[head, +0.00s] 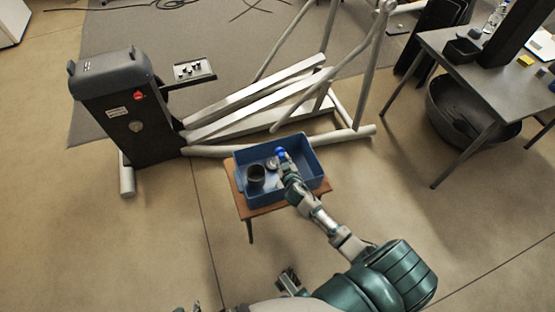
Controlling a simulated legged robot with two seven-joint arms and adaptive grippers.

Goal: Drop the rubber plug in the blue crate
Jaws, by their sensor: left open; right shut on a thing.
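The blue crate (308,146) stands on a small wooden table in the middle of the head view. My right gripper (282,158) reaches over the crate from the lower right. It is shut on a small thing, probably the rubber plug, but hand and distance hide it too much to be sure. A small bright blue spot shows at its tip; I cannot tell what it is. A dark cup-like part (256,176) and a small grey round part (271,163) lie inside the crate. My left gripper (188,309) barely shows at the bottom edge, open.
The wooden table (240,205) shows around the crate. A grey table (460,80) with a black tub (470,112) below stands at right. The floor at left is clear.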

